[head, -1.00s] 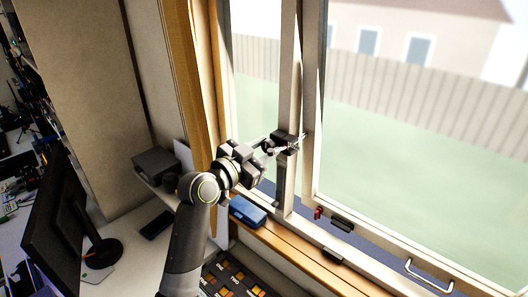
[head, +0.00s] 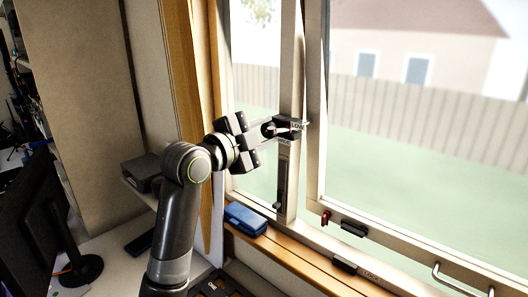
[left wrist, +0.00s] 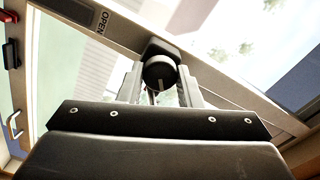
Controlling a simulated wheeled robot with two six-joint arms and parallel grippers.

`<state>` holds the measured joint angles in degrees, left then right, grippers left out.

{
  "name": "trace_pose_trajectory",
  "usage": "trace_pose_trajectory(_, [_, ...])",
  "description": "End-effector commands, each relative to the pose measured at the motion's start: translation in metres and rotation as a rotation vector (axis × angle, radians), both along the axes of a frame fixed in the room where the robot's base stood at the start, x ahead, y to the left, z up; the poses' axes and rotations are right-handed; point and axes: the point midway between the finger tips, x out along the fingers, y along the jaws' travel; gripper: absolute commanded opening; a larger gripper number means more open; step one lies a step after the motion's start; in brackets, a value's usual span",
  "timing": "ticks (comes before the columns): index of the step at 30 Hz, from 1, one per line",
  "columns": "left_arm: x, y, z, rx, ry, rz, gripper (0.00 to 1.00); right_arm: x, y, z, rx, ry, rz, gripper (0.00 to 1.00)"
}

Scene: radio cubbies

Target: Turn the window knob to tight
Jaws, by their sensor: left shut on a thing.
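The window knob (left wrist: 160,72) is a round black knob with a pale line on its face, mounted on a dark plate on the window frame. In the left wrist view it sits between my left gripper's two fingers (left wrist: 160,88), and the pale line runs down toward my palm. In the head view the knob (head: 268,130) is partly hidden by my left gripper (head: 276,131), which reaches in from the left and is shut on it. A label reading OPEN (left wrist: 103,20) is on the frame beside the plate. Small labels in the head view are hard to read. My right gripper is out of view.
A dark vertical bar (head: 281,185) runs down the frame below the knob. A blue case (head: 246,219) lies on the wooden sill. A red piece (head: 325,217) and a black latch (head: 354,229) are on the lower frame. A monitor (head: 40,230) stands at left.

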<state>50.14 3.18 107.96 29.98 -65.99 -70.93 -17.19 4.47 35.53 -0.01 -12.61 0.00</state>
Motion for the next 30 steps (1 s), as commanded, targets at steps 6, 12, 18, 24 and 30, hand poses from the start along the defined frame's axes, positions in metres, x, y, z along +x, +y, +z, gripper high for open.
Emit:
trace_pose_trajectory(6, [0.000, 0.000, -0.008, 0.167, -0.120, 0.001, 0.09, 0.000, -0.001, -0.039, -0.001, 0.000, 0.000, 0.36])
trace_pose_trajectory(12, [0.000, 0.000, -0.007, 0.309, -0.222, 0.000, 0.09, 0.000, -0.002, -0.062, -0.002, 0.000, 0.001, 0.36])
trace_pose_trajectory(18, [0.000, 0.000, -0.006, 0.420, -0.301, 0.001, 0.09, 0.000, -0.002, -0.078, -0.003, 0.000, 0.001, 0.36])
trace_pose_trajectory(24, [0.001, 0.000, -0.005, 0.495, -0.353, -0.001, 0.09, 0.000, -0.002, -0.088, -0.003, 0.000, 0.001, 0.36])
trace_pose_trajectory(30, [0.000, 0.000, -0.004, 0.530, -0.379, -0.002, 0.09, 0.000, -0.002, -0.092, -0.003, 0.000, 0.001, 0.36])
